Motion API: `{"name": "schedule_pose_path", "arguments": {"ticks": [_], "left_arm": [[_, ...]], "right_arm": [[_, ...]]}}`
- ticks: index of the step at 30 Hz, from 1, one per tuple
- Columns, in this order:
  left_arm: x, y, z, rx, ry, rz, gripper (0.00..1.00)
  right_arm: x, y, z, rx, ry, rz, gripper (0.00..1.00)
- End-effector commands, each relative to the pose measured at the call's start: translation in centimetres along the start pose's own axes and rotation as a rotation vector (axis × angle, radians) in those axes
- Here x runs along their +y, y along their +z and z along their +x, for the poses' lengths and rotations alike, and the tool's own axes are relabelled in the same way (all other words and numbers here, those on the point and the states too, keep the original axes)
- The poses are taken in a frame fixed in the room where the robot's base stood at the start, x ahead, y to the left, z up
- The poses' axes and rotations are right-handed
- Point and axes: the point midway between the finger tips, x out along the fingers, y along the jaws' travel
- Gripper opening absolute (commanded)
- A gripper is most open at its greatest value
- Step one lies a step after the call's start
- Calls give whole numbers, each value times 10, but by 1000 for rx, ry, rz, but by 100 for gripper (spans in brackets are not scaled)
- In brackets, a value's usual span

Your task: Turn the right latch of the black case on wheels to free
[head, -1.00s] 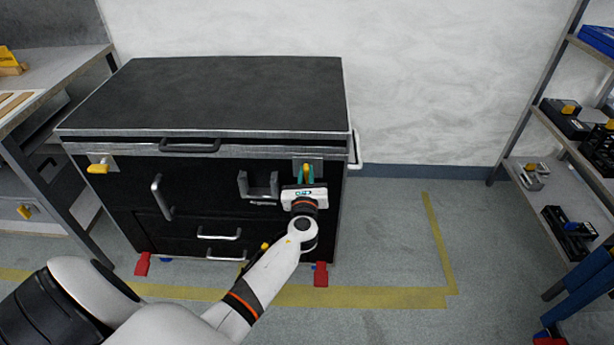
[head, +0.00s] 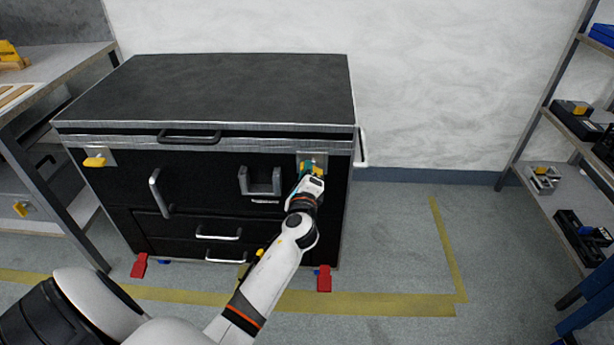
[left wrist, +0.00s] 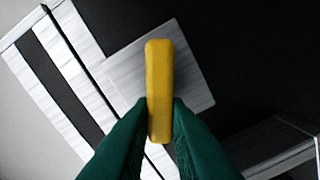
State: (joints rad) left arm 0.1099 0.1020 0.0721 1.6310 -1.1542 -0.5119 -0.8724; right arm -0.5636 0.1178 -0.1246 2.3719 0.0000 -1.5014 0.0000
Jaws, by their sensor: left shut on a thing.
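The black case on wheels (head: 200,88) stands against the wall, its lid on top. Its right latch (head: 313,170) is a yellow handle on a grey plate near the front's upper right corner. My left gripper (head: 306,172) is shut on this handle, partly hiding it. In the left wrist view, the yellow handle (left wrist: 158,85) stands between the green fingertips (left wrist: 158,115), and the grey plate (left wrist: 185,80) behind is tilted relative to them. The left latch (head: 95,162) is a yellow handle lying sideways, with nothing touching it. My right gripper is not in view.
A workbench (head: 50,75) stands close on the left. A shelf rack (head: 535,180) with several parts stands at the right. Red wheel brakes (head: 324,278) stick out at the case's foot. The floor right of the case (head: 395,240) is clear.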

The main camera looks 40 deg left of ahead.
Motion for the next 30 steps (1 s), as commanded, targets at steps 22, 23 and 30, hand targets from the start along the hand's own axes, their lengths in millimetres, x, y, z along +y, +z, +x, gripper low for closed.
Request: {"name": "schedule_pose_path", "arguments": {"ticks": [22, 23, 30], "left_arm": [[-10, 3, 0, -1, -3, -491, 0], [-10, 3, 0, -1, -3, -498, 0], [-10, 3, 0, -1, -4, -523, 0]], "right_arm": [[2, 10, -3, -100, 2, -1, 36], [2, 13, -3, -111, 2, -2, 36], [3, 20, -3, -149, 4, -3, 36]]}}
